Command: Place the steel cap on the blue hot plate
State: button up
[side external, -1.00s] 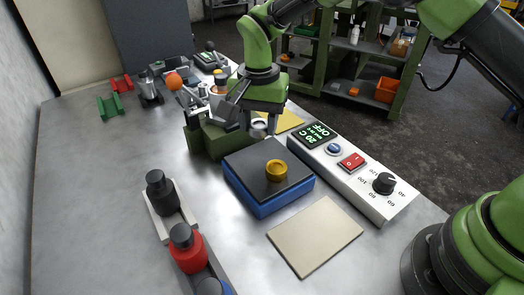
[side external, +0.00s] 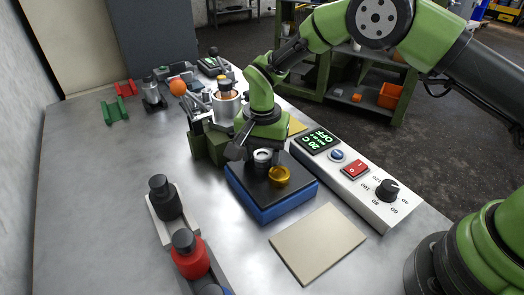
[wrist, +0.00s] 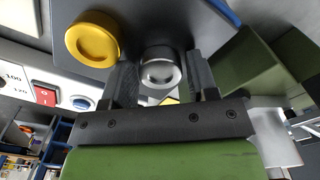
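The steel cap (side external: 262,157) is between the fingers of my gripper (side external: 258,150), over the rear part of the blue hot plate's dark top. In the wrist view the cap (wrist: 160,68) fills the gap between both fingers of my gripper (wrist: 162,80). My gripper is shut on it. I cannot tell whether the cap touches the plate or hangs just above it. The blue hot plate (side external: 270,212) has a dark square top. A yellow cap (side external: 279,177) sits on that top, just in front of the steel cap; it also shows in the wrist view (wrist: 92,38).
A white control box (side external: 350,180) with an OFF display, red switch and black knob stands right of the plate. A beige pad (side external: 318,243) lies in front. A green block (side external: 208,146) is behind left. Dark and red bottles (side external: 190,258) stand front left.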

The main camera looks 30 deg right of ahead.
notch_tip(320, 180, up, 12)
jog(key=shift+r, duration=0.25)
dwell(0.4)
notch_tip(320, 180, up, 9)
jog(key=n+t+y, duration=0.1)
jog(key=t, duration=0.1)
send_over(262, 155)
jog(key=s+d, duration=0.4)
jog(key=s+d+r+n+t, duration=0.1)
jog(key=s+d+r+n, duration=0.1)
jog(key=s+r, duration=0.25)
jog(key=s+d+n+t+y, duration=0.1)
jog(key=s+d+t, duration=0.3)
jog(key=s, duration=1.2)
jog(key=shift+n, duration=0.8)
